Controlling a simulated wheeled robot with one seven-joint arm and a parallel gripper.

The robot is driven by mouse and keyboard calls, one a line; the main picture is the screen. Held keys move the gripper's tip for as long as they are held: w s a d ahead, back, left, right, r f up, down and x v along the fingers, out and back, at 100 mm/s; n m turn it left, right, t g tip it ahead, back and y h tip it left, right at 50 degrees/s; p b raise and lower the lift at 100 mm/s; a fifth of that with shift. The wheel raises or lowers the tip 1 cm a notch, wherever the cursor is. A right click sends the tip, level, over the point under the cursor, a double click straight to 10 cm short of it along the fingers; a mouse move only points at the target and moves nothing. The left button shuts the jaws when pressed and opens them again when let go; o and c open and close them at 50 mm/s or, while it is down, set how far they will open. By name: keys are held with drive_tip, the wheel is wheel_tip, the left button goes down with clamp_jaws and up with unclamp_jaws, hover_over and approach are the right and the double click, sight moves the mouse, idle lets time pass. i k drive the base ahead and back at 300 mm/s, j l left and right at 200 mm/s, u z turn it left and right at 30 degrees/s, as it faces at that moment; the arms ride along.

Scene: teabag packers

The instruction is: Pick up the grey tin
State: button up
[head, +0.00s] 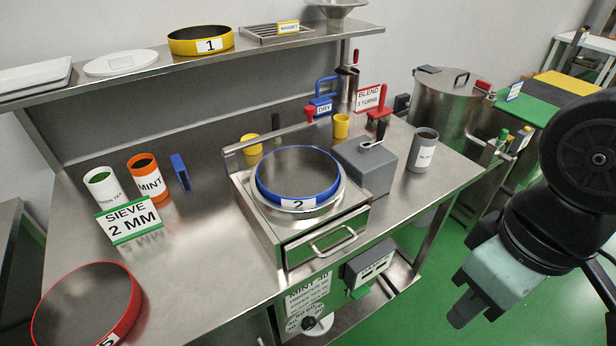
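The grey tin (423,152) stands upright near the right end of the steel bench, with a white label on its front that seems to begin with "BLA". It is open at the top with a dark inside. My gripper (464,312) hangs at the lower right, over the green floor in the picture, in front of the bench's right end. It is well apart from the tin and nothing shows in it. Its fingers are dark and small, so I cannot tell whether they are open or shut.
A grey box (368,172) stands just left of the tin. Left of it, a blue-rimmed sieve (298,178) sits on a steel drawer unit (320,240). A steel drum (447,98) stands behind the tin to the right. White (102,188) and orange (147,178) tins stand far left.

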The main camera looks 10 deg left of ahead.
sight(425, 140)
drive_tip(key=i+l+u, duration=0.15)
drive_tip(key=l, duration=0.2)
drive_tip(key=i+l+u, duration=0.1)
drive_tip(key=i+l, duration=0.15)
drive_tip(key=l, duration=0.15)
drive_tip(key=i+l+u, duration=0.15)
drive_tip(key=l, duration=0.25)
drive_tip(key=i+l+u, duration=0.1)
drive_tip(key=l, duration=0.35)
drive_tip(key=i+l+u, duration=0.15)
drive_tip(key=l, duration=0.3)
drive_tip(key=i+l+u, duration=0.1)
drive_tip(key=l, duration=0.35)
drive_tip(key=i+l+u, duration=0.15)
drive_tip(key=l, duration=0.3)
drive_tip(key=i, duration=0.05)
